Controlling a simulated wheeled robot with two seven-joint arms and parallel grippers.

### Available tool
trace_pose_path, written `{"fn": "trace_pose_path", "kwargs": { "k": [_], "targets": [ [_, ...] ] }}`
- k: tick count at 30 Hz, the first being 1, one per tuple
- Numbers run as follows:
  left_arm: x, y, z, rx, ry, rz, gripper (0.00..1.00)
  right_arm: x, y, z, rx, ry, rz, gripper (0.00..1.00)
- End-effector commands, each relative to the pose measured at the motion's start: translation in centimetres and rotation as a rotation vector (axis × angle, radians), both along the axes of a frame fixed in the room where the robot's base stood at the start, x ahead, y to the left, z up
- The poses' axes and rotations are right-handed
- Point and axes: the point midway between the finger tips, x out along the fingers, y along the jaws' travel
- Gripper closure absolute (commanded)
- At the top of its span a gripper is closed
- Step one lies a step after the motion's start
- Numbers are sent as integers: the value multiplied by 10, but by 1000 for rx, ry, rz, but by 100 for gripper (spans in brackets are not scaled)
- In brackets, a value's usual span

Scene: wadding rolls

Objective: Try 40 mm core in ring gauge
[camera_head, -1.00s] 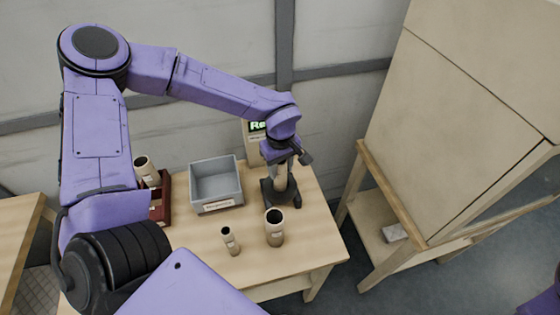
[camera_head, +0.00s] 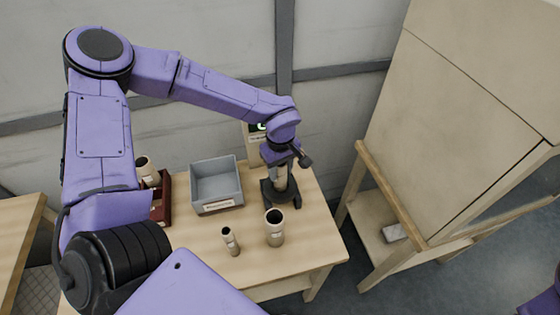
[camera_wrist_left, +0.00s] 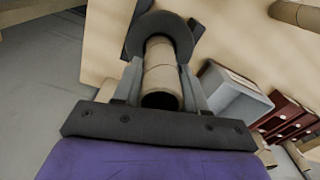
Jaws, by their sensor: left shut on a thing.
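My left gripper (camera_head: 281,166) is shut on a tan cardboard core (camera_wrist_left: 160,73), held upright above the table. The ring gauge (camera_head: 283,198) is a dark base with a ring, directly below the gripper. In the left wrist view the dark ring (camera_wrist_left: 160,24) shows around the core's far end. How deep the core sits in the ring cannot be told. A thin core (camera_head: 231,242) and a wider core (camera_head: 275,228) stand on the table in front of the gauge. My right gripper is not in view.
A grey bin (camera_head: 216,187) stands left of the gauge. A dark red rack (camera_head: 161,198) with a core (camera_head: 147,170) is further left. A display (camera_head: 257,130) with green characters is behind my wrist. A wooden shelf unit (camera_head: 404,240) stands to the right across a gap.

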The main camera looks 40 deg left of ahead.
Motion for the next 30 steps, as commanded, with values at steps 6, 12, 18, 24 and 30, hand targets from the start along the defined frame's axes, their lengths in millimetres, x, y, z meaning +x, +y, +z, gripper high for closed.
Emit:
{"fn": "trace_pose_path", "kwargs": {
  "k": [6, 12, 18, 24, 30],
  "targets": [
    [0, 0, -3, 0, 0, 0, 88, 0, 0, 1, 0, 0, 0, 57],
    [0, 0, -7, 0, 1, 0, 88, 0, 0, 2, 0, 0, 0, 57],
    [0, 0, -8, 1, 0, 0, 88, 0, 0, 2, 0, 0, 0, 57],
    [0, 0, -8, 0, 0, 0, 88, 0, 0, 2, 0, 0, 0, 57],
    [0, 0, -8, 0, 0, 0, 88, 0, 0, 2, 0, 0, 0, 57]
  ]
}}
